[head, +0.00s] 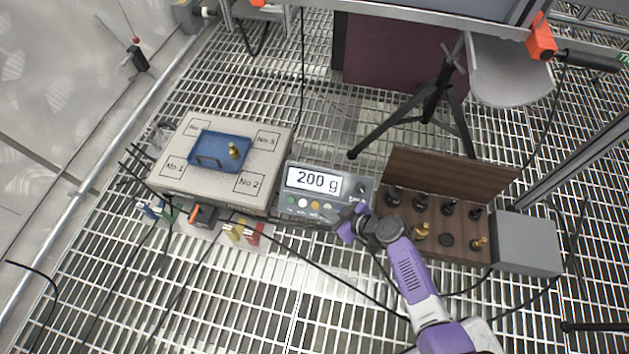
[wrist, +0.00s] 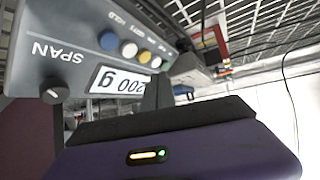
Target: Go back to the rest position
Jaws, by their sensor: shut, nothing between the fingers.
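My gripper (head: 352,226) is shut and empty in the head view, at the lower right corner of the scale's display unit (head: 281,201). In the wrist view, its dark fingers (wrist: 160,95) stand close in front of the display unit (wrist: 75,50), which shows upside down there. I cannot tell whether they touch it. The display reads 200 g. A brass weight (head: 234,151) stands in the blue tray (head: 206,161) on the scale's platform (head: 262,143).
An open wooden box (head: 455,243) with several dark and brass weights lies just right of my gripper. A grey block (head: 527,243) adjoins it. A black tripod (head: 435,100) stands behind. Cables cross the grated floor, and small coloured items (head: 243,232) lie before the scale.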

